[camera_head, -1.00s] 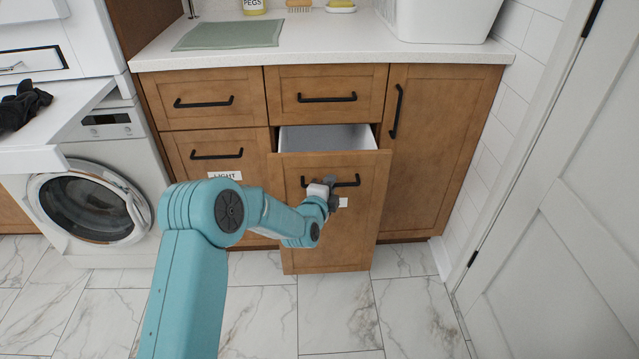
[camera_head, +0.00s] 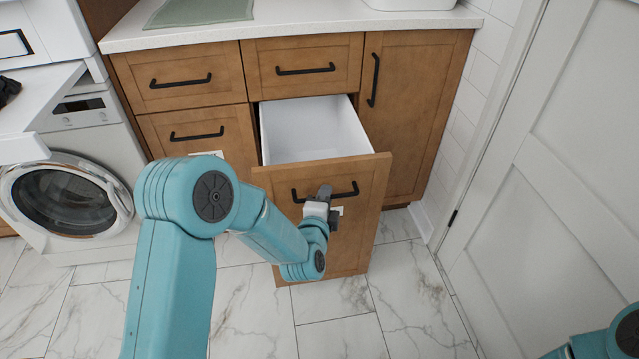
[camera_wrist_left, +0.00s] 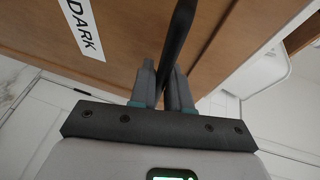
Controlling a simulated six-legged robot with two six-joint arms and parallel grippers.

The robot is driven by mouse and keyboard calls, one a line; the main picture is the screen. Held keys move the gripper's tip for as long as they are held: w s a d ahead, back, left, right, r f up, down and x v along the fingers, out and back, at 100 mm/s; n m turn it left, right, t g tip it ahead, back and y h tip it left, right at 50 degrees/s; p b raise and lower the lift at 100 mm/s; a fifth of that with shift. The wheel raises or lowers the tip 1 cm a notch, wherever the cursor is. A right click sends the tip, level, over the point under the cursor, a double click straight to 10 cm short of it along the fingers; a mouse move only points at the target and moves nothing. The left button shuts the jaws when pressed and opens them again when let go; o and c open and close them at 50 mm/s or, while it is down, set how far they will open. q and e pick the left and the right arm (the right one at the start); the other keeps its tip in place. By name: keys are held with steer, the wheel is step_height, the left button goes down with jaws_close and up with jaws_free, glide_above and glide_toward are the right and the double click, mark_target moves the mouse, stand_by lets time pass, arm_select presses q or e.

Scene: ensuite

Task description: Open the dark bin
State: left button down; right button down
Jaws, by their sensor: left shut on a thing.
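The dark bin (camera_head: 330,222) is a pull-out wooden drawer front with a black bar handle (camera_head: 345,190). It is pulled well out from the cabinet, and its white inner box (camera_head: 310,130) shows empty from above as far as I can see. My left gripper (camera_head: 322,198) is shut on the handle near its middle. In the left wrist view my left gripper (camera_wrist_left: 165,88) has a finger on each side of the black handle (camera_wrist_left: 178,45), beside a white label reading DARK (camera_wrist_left: 83,28). In the head view the label is mostly hidden by the gripper. My right gripper is out of view.
The cabinet has other closed drawers (camera_head: 180,78) and a tall door (camera_head: 410,110). A washing machine (camera_head: 75,200) stands at the left. A white panelled door (camera_head: 560,170) is at the right. Marble floor (camera_head: 340,335) is clear in front of the bin.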

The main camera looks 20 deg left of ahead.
arm_select(q)
steer(key=shift+s+d, duration=0.5)
steer(key=shift+s, duration=0.25)
steer(key=shift+s+d, duration=0.5)
steer(key=shift+s, duration=0.25)
steer(key=c, duration=1.4)
jaws_free()
steer(key=shift+c, duration=0.2)
steer(key=p+v, duration=1)
steer(key=v, duration=0.2)
